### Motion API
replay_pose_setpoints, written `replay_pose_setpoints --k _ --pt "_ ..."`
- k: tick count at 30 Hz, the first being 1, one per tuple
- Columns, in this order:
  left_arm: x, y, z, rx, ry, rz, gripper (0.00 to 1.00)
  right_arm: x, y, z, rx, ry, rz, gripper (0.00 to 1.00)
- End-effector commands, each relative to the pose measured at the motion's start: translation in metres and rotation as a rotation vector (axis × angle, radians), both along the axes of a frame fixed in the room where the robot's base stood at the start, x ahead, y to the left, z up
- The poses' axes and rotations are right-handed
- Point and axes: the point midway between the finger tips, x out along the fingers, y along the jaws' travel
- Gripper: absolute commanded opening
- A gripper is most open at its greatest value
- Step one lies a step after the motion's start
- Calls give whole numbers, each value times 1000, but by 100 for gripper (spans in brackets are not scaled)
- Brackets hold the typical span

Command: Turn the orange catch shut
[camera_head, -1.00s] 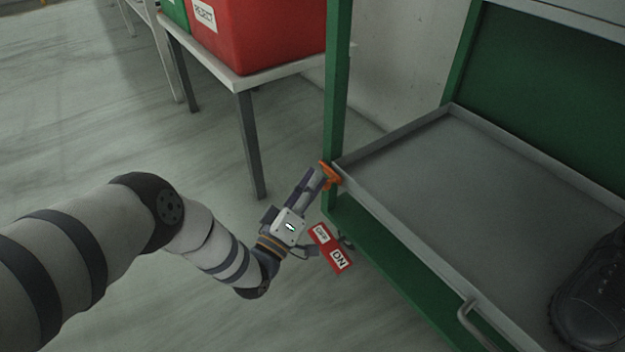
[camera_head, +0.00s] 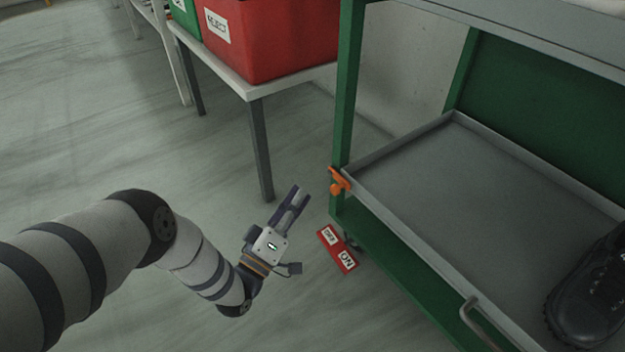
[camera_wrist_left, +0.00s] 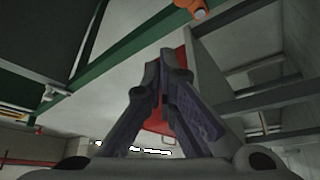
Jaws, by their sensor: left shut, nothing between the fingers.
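The orange catch (camera_head: 338,183) sits on the green post at the front left corner of the grey tray (camera_head: 400,148). Its upper part reaches across toward the tray's corner. My left gripper (camera_head: 300,194) is shut and empty, a short way left of the catch and apart from it. In the left wrist view the closed fingers (camera_wrist_left: 160,65) point up, and the orange catch (camera_wrist_left: 192,7) shows at the top edge, partly cut off. My right gripper is not in view.
A red bin (camera_head: 270,45) stands on a table (camera_head: 258,88) behind.

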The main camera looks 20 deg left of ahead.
Motion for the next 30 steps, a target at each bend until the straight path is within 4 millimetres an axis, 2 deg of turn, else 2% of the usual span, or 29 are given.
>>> replay_pose_setpoints --k 6,21,23,26,27,29,30 --pt "-20 13 -12 0 -2 1 0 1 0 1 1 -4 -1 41" --pt "-23 15 -14 0 0 1 0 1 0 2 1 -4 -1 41" --pt "-26 13 -21 8 27 1 0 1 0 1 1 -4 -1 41" --pt "-53 2 -66 71 206 1 0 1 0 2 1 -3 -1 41" --pt "-74 -4 -93 116 321 -5 0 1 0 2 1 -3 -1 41" --pt "-115 -12 -135 199 511 -25 0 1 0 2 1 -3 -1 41" --pt "-147 -15 -159 256 635 -47 0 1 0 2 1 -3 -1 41"
